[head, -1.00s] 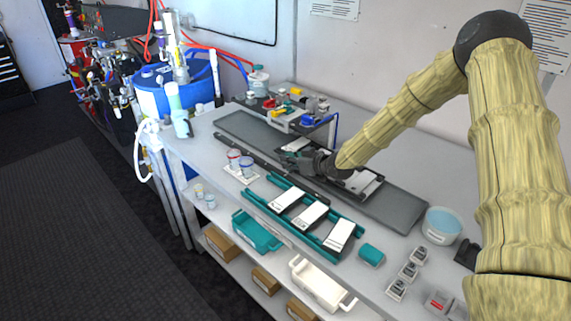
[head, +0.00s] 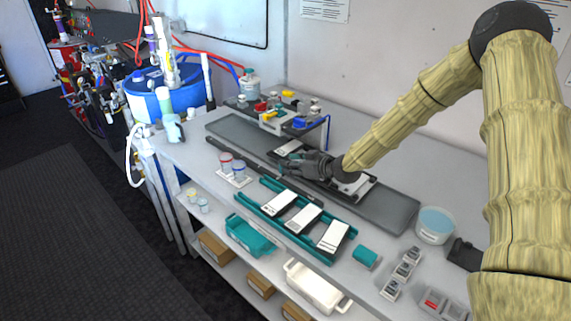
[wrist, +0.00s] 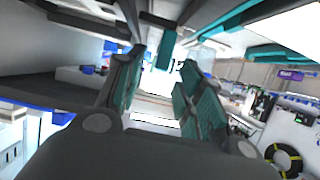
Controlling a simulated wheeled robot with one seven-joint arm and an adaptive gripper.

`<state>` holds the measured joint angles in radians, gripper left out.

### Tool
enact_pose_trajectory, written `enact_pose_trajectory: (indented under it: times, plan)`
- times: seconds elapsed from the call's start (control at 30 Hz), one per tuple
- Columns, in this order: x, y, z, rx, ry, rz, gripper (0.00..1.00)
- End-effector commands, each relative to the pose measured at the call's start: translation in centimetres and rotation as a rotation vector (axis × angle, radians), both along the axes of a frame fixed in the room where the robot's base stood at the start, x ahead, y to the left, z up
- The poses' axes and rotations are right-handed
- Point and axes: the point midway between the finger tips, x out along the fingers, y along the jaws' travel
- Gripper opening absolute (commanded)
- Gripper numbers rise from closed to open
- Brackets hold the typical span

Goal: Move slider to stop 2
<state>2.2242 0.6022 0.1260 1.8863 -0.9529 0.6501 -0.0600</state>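My gripper (head: 288,166) is over the bench with its fingers pointing left, above a long dark grey tray (head: 232,125). In the wrist view its two teal-padded fingers (wrist: 158,88) stand apart, with no object clearly held between them. A black frame with white panels (head: 287,148) lies on the grey tray, partly hidden under my gripper and wrist. A thin dark rail (head: 232,153) runs along the front of the grey tray. I cannot tell for sure which part is the slider, and no stop number is readable.
A teal rack (head: 249,206) with three white-topped blocks is in front of the rail. A small raised shelf (head: 300,128) with bottles is behind. A bucket (head: 435,226) and small boxes are at right.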

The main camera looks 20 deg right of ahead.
Motion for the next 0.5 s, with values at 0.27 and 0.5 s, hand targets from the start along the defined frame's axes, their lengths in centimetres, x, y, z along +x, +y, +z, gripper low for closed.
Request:
enact_pose_trajectory:
  times: [0.27, 0.5]
  plan:
    - [-3.4, -2.0, 1.7, 0.001, -0.002, -0.001, 0.38]
    - [-5.3, -3.0, 2.5, 0.000, -0.001, 0.000, 0.38]
